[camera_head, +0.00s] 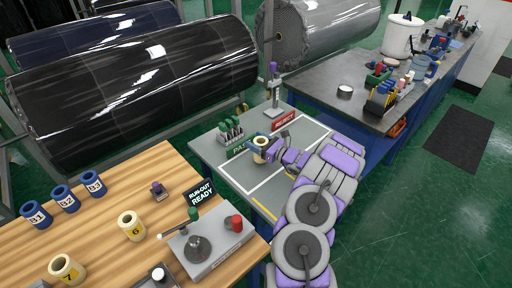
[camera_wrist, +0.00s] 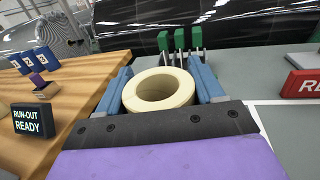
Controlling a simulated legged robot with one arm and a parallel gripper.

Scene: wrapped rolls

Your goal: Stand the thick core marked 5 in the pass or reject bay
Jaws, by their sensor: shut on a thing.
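My gripper (camera_head: 267,150) is shut on a thick cream core (camera_head: 259,156), which also shows in the wrist view (camera_wrist: 158,103) between the two blue fingers. The core looks upright with its open bore facing up. I cannot read its number, and I cannot tell whether its base touches the table. It is over the grey inspection table (camera_head: 213,147), just right of the green PASS sign (camera_head: 238,152), at the PASS side of the white-outlined area. The red REJECT sign (camera_head: 284,120) stands farther back to the right, and shows in the wrist view (camera_wrist: 305,83).
Several green-handled tools (camera_head: 230,131) stand in a rack behind the PASS sign. A post gauge (camera_head: 273,85) stands at the back. Cores 6 (camera_head: 131,227) and 7 (camera_head: 67,269) and blue cores (camera_head: 66,198) stand on the wooden table. The REJECT side looks mostly clear.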

